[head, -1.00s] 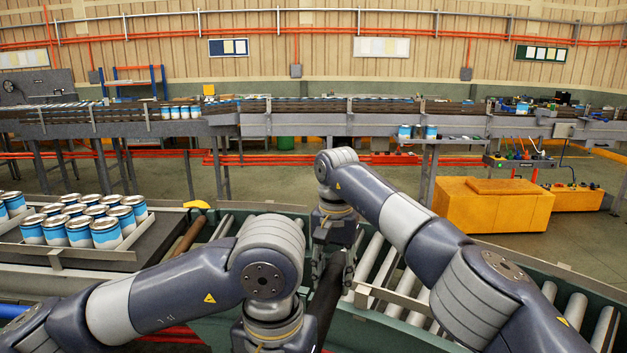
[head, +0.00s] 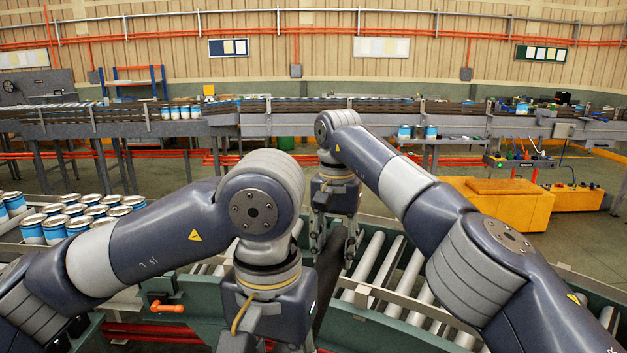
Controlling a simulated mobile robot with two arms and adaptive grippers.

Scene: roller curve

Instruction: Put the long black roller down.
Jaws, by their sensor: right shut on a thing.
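The long black roller (head: 327,275) stretches from between my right gripper's fingers down toward the bottom of the head view. My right gripper (head: 335,242) points down and is shut on the roller near its far end. My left gripper (head: 268,345) hangs at the bottom edge, beside the roller's near part on its left. Its fingertips are cut off by the frame, so I cannot tell whether it is open or touches the roller. The roller's near end is hidden.
The curved conveyor has grey rollers (head: 370,257) and a green side frame (head: 372,325). An orange-handled part (head: 167,306) sits on the near frame at the left. Paint cans (head: 55,229) stand at the far left. An orange box (head: 492,203) is on the floor beyond.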

